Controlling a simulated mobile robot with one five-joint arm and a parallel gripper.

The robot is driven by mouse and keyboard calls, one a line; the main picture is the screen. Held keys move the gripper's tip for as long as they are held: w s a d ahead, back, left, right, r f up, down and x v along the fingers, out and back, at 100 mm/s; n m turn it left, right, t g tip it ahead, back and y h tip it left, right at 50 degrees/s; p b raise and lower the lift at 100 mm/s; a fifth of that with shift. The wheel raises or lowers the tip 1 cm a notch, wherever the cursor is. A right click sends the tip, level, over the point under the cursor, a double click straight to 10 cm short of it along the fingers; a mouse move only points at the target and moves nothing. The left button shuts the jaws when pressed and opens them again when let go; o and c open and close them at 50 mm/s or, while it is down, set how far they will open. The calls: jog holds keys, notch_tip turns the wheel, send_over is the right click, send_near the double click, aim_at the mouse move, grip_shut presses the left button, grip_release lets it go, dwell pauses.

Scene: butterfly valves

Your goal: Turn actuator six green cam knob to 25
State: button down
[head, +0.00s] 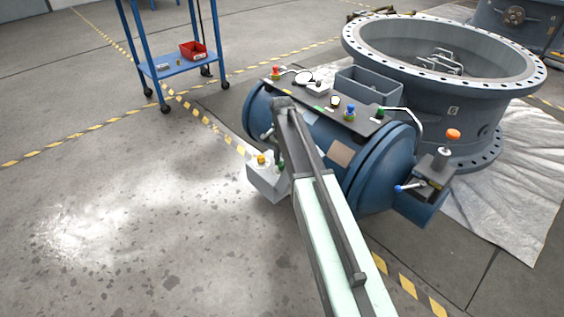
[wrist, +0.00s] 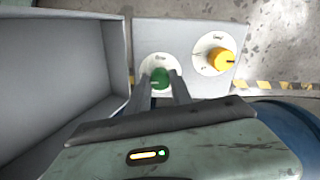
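The green cam knob (wrist: 160,78) sits on a white round dial on a grey panel. In the wrist view, my gripper (wrist: 160,82) has its two fingers apart, one on each side of the green knob. I cannot tell whether either finger touches it. The fingers hide the lower part of the dial, and its marks are too small to read. In the head view, my arm partly covers the light grey box (head: 260,182) with the knobs, and a bit of the green knob (head: 281,167) shows beside the arm.
A yellow knob (wrist: 222,60) on its own dial is right of the green one. A grey open bin (wrist: 60,75) is at the left. The blue valve body (head: 375,180) lies behind my arm, with a large flanged ring (head: 440,110) beyond. A blue cart (head: 180,66) stands at the back left.

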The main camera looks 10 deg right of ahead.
aim_at(282, 164)
jog(key=n, duration=0.5)
jog(key=shift+n, duration=0.4)
jog(key=n, duration=0.6)
jog(key=shift+s, duration=0.1)
dwell(0.4)
jog(key=c, duration=1.1)
grip_release()
jog(key=shift+c, duration=0.2)
notch_tip(282, 164, up, 8)
jog(key=p, duration=0.7)
jog(key=shift+f+p, duration=0.1)
jog(key=shift+p, duration=0.3)
